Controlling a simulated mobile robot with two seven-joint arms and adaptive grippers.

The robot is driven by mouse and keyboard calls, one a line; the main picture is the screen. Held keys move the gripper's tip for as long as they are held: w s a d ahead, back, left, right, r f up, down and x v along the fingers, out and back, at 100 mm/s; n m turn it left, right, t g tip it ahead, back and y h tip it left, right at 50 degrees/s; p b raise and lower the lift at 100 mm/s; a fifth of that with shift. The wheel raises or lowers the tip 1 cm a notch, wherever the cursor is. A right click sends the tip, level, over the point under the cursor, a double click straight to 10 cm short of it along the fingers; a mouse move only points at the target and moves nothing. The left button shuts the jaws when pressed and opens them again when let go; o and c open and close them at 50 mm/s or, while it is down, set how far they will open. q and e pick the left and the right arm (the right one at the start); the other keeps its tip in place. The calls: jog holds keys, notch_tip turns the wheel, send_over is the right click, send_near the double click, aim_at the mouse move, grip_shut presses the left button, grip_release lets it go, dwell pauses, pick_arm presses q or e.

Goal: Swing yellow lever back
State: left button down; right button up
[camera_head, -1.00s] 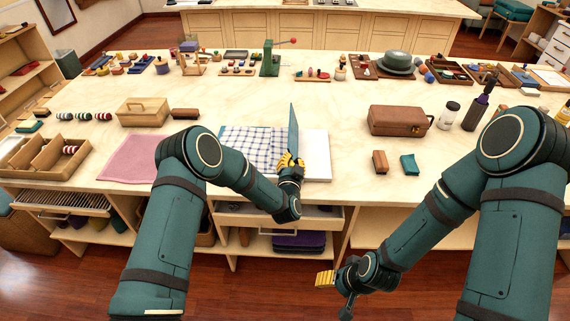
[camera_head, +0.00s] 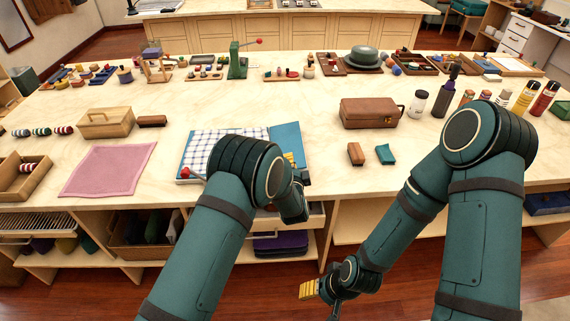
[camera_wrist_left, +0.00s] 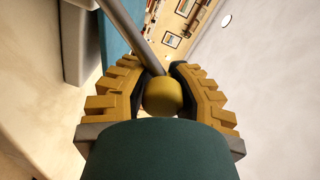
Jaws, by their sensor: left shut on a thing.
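The yellow lever shows in the left wrist view as a grey rod ending in a yellow ball knob (camera_wrist_left: 162,95). My left gripper (camera_wrist_left: 160,90) is shut on this knob, with a ridged yellow finger on each side. In the head view the left gripper (camera_head: 291,160) is mostly hidden behind its own arm, at the right side of the folding board. The board's blue flap (camera_head: 286,138) shows its broad face at the right, beside the blue-checked cloth (camera_head: 212,145). My right gripper (camera_head: 310,290) hangs low in front of the table; its finger gap is unclear.
A red knob (camera_head: 186,172) is at the board's left front corner. A pink cloth (camera_head: 108,169) lies left. A brown case (camera_head: 371,113), brown block (camera_head: 356,154) and teal block (camera_head: 385,154) are to the right. Several small items line the back.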

pick_arm(q)
jog(key=shift+d+f+m, duration=0.1)
jog(key=shift+f+m, duration=0.2)
dwell(0.4)
jog(key=c, duration=0.7)
grip_release()
jog(key=shift+s, duration=0.15)
jog(key=s, duration=0.8)
jog(key=s+r, duration=0.1)
jog(key=s, duration=0.3)
jog(key=shift+d, duration=0.2)
jog(key=shift+w+f, duration=0.1)
